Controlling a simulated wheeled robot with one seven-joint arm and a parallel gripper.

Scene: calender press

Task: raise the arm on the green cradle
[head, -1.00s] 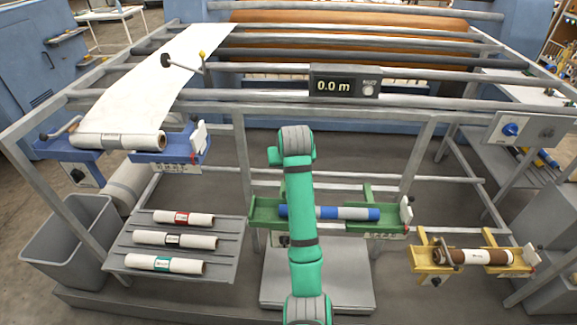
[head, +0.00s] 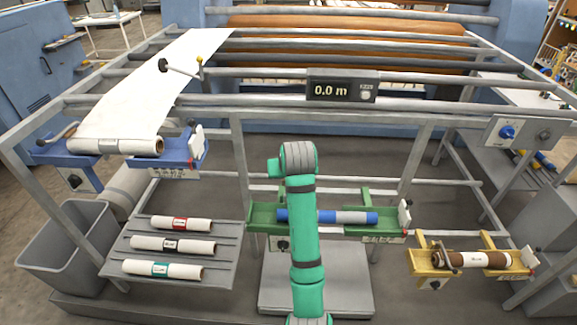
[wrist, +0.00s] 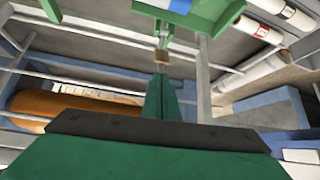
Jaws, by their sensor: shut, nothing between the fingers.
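The green cradle (head: 262,222) stands at the middle of the frame, below the long rails. A roll with blue and grey bands (head: 345,217) lies across it, partly hidden by my green arm. The cradle's own arm cannot be made out in the head view. In the wrist view the green cradle (wrist: 205,18) is at the top, with a small metal part with a tan end (wrist: 162,56) hanging just beyond my fingertips; I cannot tell what it is. My gripper (wrist: 163,76) is shut and empty, just short of that part. It is hidden in the head view.
A blue cradle (head: 181,151) with a white roll is at left, and a yellow cradle (head: 427,262) with a brown roll at right. A rack (head: 205,262) with three rolls stands front left beside a grey bin (head: 45,255). Rails cross above; a meter (head: 341,90) reads 0.0 m.

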